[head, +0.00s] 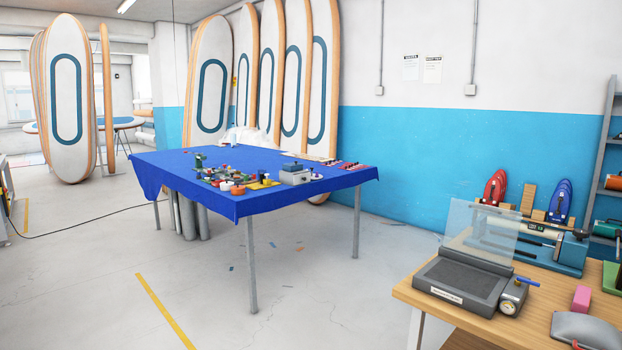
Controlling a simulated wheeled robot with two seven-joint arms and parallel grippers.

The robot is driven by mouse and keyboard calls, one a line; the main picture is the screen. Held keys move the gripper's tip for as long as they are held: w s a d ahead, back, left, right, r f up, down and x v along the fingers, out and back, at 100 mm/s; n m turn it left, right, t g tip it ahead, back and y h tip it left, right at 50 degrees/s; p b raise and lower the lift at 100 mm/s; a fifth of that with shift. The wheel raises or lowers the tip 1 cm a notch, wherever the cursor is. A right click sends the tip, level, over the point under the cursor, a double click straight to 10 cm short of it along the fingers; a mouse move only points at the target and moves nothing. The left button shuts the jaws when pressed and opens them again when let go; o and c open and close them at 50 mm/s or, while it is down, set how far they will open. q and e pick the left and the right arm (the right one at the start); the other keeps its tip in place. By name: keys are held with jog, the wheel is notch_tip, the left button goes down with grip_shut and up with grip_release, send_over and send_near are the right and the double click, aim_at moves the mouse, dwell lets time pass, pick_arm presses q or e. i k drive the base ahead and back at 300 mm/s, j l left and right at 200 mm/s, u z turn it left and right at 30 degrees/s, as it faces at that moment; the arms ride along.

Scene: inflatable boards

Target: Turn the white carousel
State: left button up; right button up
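I cannot make out a white carousel for certain in the head view. A table with a blue cloth (200,165) stands in the middle of the room, with many small coloured parts on it, too small to tell apart. A small white round piece (226,186) lies among them near the front edge. A grey-white box (295,175) with a dark top stands to their right. Neither of my grippers is in view.
A wooden bench (405,291) at the right holds a grey device with a clear raised lid (481,232), a pink block (581,299) and other gear. Tall white boards (211,80) lean along the back wall. The grey floor (110,270) at front left is clear.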

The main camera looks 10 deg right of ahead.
aim_at(312, 176)
jog(key=i+l+z, duration=0.1)
jog(key=i, duration=0.6)
jog(key=i+l+z, duration=0.1)
jog(key=i, duration=0.6)
jog(key=i+u, duration=0.3)
jog(key=i, duration=1.4)
jog(key=i+l+z, duration=0.1)
jog(key=i+z, duration=0.7)
jog(key=i+j+z, duration=0.15)
jog(key=i+z, duration=0.6)
jog(key=i, duration=0.75)
